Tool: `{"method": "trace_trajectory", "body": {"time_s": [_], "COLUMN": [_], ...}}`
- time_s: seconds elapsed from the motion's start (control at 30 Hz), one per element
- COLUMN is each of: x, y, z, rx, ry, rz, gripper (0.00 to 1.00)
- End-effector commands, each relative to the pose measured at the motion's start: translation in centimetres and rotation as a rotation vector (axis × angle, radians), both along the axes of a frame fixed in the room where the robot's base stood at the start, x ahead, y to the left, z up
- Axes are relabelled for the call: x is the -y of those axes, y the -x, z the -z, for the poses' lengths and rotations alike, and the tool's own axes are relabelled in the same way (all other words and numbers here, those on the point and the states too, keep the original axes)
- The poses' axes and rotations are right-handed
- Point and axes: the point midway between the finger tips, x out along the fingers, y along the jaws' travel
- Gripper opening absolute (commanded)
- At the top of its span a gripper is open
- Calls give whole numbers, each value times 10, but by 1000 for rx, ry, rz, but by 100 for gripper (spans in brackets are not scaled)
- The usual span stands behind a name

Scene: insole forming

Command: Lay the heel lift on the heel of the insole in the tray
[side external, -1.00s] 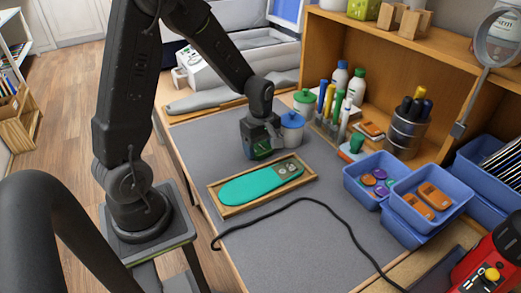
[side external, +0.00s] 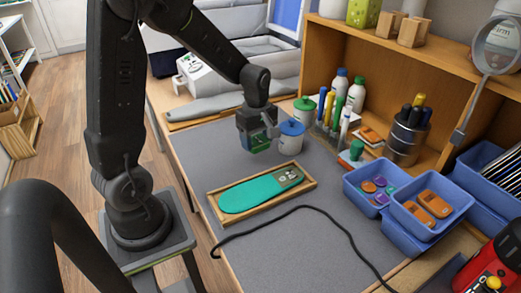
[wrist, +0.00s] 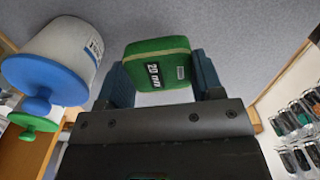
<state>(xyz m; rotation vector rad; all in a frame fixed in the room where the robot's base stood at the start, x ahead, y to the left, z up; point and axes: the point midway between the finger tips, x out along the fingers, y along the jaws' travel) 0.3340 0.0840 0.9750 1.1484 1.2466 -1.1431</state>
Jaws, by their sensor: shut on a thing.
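My gripper (side external: 258,148) is shut on a green block, the heel lift (wrist: 157,62), marked "20 mm" in the wrist view. It holds the block above the grey mat, behind the tray. The wrist view shows the block between both fingers (wrist: 160,80). The teal insole (side external: 248,194) lies flat in a shallow wooden tray (side external: 266,205). The insole's right end carries a grey-green patch (side external: 289,177) with white marks, too small to read. The held block is apart from the insole.
A jar with a blue lid (side external: 291,139) stands close to the right of my gripper; it also shows in the wrist view (wrist: 58,60). Blue bins (side external: 375,187) with small parts stand at right. A black cable (side external: 310,208) crosses the mat in front of the tray.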

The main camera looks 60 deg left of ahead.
Motion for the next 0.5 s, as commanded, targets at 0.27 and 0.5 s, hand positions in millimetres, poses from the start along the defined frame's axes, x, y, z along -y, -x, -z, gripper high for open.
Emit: {"method": "trace_trajectory", "body": {"time_s": [0.27, 0.5], "x": [-47, -71], "y": [45, 68], "z": [-37, -56], "rx": [1, -2], "ry": [-1, 0], "rz": [-10, -7], "gripper": [38, 38]}}
